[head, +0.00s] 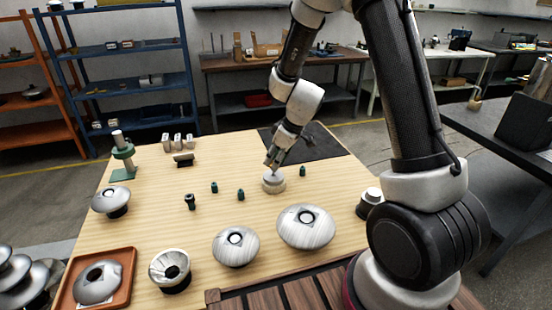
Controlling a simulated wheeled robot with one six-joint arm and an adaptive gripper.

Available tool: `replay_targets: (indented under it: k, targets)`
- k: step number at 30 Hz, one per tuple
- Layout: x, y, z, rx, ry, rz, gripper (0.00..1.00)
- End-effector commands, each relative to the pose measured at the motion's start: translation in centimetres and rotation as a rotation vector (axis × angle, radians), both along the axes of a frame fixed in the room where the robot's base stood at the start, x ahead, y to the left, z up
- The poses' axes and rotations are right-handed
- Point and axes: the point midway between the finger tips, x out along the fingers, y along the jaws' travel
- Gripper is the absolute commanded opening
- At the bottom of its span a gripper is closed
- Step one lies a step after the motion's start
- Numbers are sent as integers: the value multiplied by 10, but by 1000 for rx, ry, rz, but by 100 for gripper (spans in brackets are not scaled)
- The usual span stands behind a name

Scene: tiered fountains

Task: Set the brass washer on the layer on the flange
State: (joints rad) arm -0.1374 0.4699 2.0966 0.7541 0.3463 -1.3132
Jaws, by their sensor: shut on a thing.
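My gripper (272,166) points down at the far middle of the wooden table, shut on the top of a pale round piece (274,184). The fingertips are small here, and I cannot tell how they grip it. I cannot pick out a brass washer; it may be hidden at the fingertips. Another layer (98,287) lies in an orange tray (127,265). I cannot tell which part is the flange.
A green stand with a post (122,155) is at the back left. A dark mat (318,146) lies at the back right. A white-topped dark piece (371,197) is by my arm.

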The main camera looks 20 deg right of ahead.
Motion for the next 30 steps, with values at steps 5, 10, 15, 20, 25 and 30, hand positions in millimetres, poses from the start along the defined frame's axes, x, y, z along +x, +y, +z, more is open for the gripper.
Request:
replay_targets:
  k: [5,10,15,20,25,30]
  targets:
    - [0,0,-9,0,0,-1,17]
    - [0,0,-17,0,1,0,17]
    - [0,0,-21,0,0,-1,17]
    - [0,0,-21,0,0,-1,17]
    - [0,0,-21,0,0,0,17]
    - [0,0,-22,0,0,0,17]
